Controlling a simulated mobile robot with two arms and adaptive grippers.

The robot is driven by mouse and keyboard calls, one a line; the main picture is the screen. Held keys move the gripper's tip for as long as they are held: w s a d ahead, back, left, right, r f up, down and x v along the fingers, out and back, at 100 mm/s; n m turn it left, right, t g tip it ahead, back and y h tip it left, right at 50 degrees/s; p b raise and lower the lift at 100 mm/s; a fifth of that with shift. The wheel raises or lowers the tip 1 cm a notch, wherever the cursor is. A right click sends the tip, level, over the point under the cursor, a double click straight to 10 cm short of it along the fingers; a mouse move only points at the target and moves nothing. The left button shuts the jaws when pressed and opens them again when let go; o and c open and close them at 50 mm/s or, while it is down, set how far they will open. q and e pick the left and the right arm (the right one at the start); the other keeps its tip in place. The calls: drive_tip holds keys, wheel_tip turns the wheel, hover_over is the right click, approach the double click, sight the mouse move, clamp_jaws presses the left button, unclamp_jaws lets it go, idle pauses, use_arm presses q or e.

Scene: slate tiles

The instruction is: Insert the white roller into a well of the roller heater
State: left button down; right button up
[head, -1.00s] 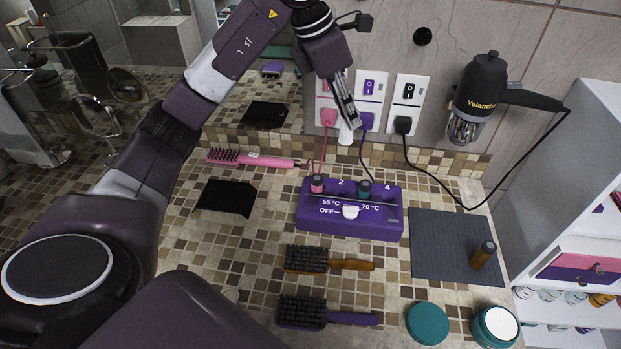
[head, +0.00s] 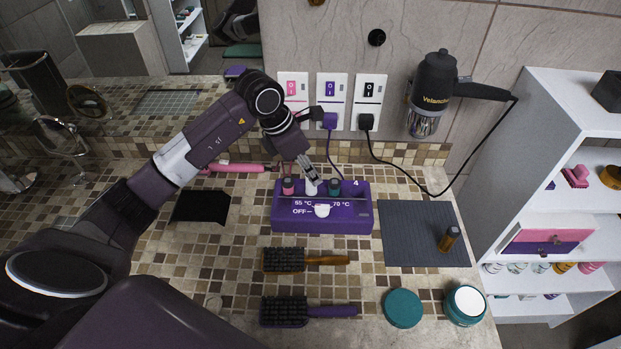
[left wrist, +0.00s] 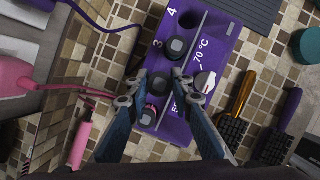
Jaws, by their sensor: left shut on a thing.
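My left gripper (head: 312,180) is shut on the white roller (head: 310,189), upright between those two at the second well. I cannot tell how deep it sits. In the left wrist view, the roller's dark top (left wrist: 160,86) shows between my left fingertips (left wrist: 160,80), and its lower part is hidden. The well marked 4 looks empty. My right gripper is not in view.
A brown roller (head: 449,239) stands on a dark mat (head: 405,225) at right. Two brushes (head: 285,260) lie in front of the heater. A teal lid (head: 403,308) and a jar (head: 466,305) are at front right. Cords hang from the sockets behind.

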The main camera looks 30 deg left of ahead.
use_arm(q)
wheel_tip(320, 180, down, 3)
drive_tip(key=shift+f+p, duration=0.15)
drive_tip(key=shift+p, duration=0.3)
drive_tip(key=shift+f, duration=0.15)
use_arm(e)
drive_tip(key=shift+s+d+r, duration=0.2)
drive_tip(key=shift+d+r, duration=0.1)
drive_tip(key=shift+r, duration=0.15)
use_arm(q)
drive_tip(key=shift+f, duration=0.15)
drive_tip(key=c, duration=1.7)
unclamp_jaws()
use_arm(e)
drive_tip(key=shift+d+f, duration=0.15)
